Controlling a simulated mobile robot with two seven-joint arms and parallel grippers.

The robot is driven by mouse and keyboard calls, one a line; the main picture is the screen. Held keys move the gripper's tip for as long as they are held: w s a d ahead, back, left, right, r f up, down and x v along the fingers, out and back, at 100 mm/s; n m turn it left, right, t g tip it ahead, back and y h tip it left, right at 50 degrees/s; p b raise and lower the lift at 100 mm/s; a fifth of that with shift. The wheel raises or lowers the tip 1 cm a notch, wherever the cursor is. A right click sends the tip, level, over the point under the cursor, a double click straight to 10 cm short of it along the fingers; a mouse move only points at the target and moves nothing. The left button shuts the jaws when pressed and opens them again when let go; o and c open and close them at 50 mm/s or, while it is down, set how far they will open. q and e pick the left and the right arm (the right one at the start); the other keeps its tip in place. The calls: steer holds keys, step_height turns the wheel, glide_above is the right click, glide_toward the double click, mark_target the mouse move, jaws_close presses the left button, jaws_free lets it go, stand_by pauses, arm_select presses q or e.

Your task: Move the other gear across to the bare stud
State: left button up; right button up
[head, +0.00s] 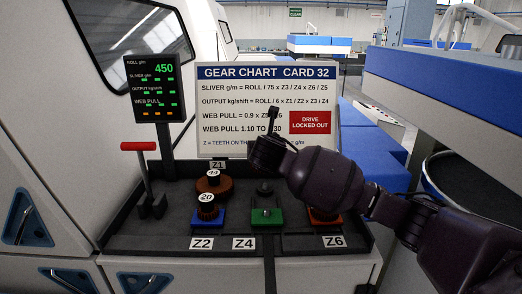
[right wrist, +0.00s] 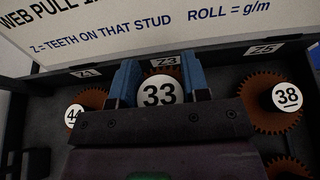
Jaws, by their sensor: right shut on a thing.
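In the right wrist view, a brown gear with a white 33 label (right wrist: 160,93) sits between the blue fingers of my right gripper (right wrist: 160,80), which is shut on it near the Z3 sign. In the head view my right gripper (head: 264,152) is above the back middle of the tray; its hand and arm hide the gear. The green base (head: 267,222) by the Z4 sign has an upright stud and no gear. Gear 44 (head: 213,185) is at Z1 and gear 20 (head: 207,211) is on the blue base at Z2. My left gripper is out of view.
Gear 38 (right wrist: 287,96) is at Z5, beside the held gear. Another gear (head: 325,215) sits near Z6, partly hidden by my arm. A red-handled lever (head: 146,175) stands at the left. The chart board (head: 240,100) rises behind the tray.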

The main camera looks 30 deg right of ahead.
steer(key=shift+s+r, duration=0.15)
steer(key=shift+s, duration=0.05)
steer(key=shift+f+b, duration=0.3)
steer(key=shift+f, duration=3.25)
steer(key=o, duration=1.1)
steer(key=v, duration=1)
steer(key=shift+s+a+b, duration=0.2)
steer(key=shift+s+b, duration=0.1)
steer(key=shift+b, duration=0.15)
